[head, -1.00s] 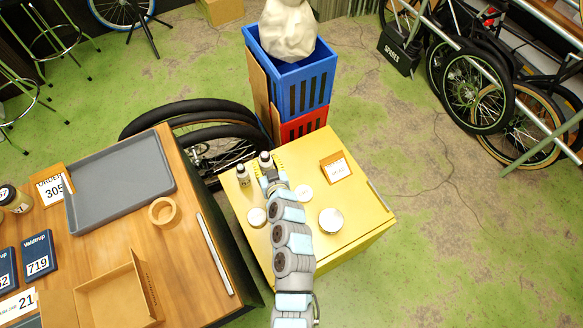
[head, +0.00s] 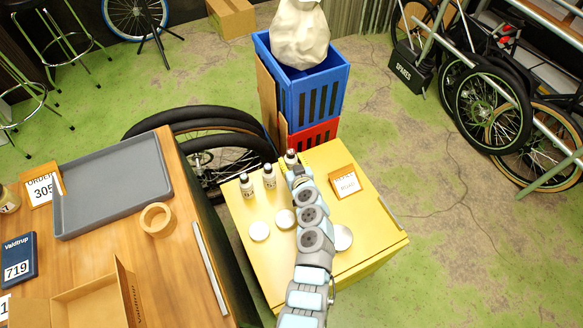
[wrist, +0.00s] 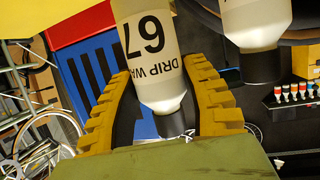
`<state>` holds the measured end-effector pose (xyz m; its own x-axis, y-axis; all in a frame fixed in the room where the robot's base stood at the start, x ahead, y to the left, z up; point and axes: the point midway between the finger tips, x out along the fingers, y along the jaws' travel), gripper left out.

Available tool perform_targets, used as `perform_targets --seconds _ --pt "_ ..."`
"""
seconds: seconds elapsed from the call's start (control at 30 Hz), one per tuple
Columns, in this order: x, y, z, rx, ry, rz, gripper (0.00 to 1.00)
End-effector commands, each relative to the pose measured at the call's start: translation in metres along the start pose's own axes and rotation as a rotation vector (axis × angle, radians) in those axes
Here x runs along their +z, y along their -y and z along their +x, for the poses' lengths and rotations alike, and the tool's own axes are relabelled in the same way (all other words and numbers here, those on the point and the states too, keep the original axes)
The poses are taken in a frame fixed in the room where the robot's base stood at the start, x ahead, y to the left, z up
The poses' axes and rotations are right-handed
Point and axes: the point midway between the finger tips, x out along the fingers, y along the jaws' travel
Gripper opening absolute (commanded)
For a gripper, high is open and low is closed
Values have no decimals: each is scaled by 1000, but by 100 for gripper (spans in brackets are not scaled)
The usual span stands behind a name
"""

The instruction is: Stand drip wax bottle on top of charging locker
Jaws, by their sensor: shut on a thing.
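A white drip wax bottle (wrist: 150,45) with a dark cap and the number 67 sits between the two yellow fingers of my gripper (wrist: 165,100) in the wrist view. My gripper (head: 294,170) is shut on it over the back edge of a yellow cabinet (head: 315,268), which may be the charging locker. The held bottle's top (head: 291,156) shows in the head view; my gripper hides the rest. I cannot tell whether its base touches the cabinet. Two similar bottles (head: 269,177) (head: 247,187) stand upright to its left; one bottle (wrist: 255,35) shows in the wrist view.
Round tins (head: 259,231) and a framed sign (head: 343,182) are on the yellow top. Blue and red crates (head: 305,95) stand just behind, holding a pale sack (head: 300,32). Tyres (head: 200,125) lie left of them. A wooden table (head: 175,245) is at left.

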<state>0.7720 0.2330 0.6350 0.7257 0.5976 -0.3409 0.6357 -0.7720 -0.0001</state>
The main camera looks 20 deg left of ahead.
Motion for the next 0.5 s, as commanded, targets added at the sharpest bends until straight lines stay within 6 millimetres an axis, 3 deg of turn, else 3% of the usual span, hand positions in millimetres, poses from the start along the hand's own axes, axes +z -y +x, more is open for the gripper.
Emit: perform_targets --seconds 0.23,0.5 --pt "29 -2 12 -1 3 4 5" --pt "32 -2 14 0 1 0 5"
